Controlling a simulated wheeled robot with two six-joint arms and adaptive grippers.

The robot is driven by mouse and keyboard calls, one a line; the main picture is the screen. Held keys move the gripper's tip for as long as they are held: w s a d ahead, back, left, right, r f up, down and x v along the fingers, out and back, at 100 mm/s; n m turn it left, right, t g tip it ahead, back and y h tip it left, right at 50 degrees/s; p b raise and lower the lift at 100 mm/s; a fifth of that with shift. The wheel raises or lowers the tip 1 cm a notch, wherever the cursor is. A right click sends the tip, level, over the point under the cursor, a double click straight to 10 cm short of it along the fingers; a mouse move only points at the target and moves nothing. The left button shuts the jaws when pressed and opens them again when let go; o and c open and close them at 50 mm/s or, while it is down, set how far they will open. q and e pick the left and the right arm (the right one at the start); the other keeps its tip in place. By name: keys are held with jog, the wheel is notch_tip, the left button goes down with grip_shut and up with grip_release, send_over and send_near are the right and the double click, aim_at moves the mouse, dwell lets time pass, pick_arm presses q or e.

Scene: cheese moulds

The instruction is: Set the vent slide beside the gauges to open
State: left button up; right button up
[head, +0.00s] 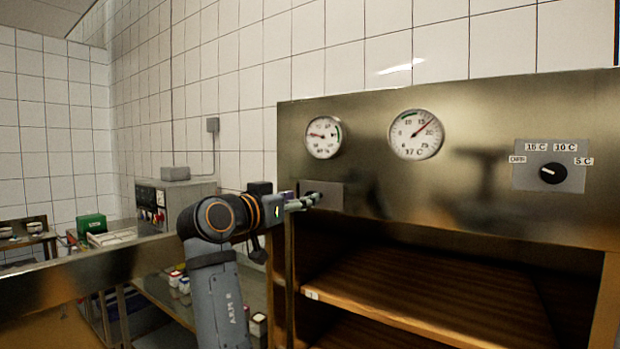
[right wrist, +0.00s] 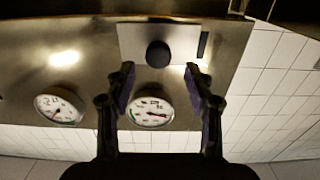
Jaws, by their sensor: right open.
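The vent slide's plate (head: 334,197) is on the steel panel below the left gauge (head: 323,137); the right gauge (head: 415,134) is farther right. In the right wrist view the plate (right wrist: 133,41) carries a round black knob (right wrist: 158,53) and a dark strip (right wrist: 203,44) near its right end. I cannot read any marking on it. My right gripper (head: 306,201) is in front of the plate and hides part of it. In the wrist view its fingers (right wrist: 158,82) are open and apart, with the knob beyond the tips, between their lines. My left gripper is out of view.
A temperature dial (head: 553,173) with several labels is at the panel's right. Below the panel is an open cabinet with a wooden shelf (head: 440,295). At the left are a green box (head: 91,228) and a grey control unit (head: 150,196) near the tiled wall.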

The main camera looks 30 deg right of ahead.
jog(key=p+x, duration=0.1)
jog(key=x, duration=0.4)
jog(key=shift+s+d+p, duration=0.1)
jog(key=shift+d+p, duration=0.15)
jog(key=shift+p, duration=0.15)
jog(key=shift+d+f, duration=0.1)
jog(key=shift+d, duration=0.15)
jog(key=shift+a, duration=0.15)
jog(key=shift+c, duration=0.3)
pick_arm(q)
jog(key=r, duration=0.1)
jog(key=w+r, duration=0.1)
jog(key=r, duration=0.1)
pick_arm(e)
jog(key=shift+w, duration=0.2)
grip_shut()
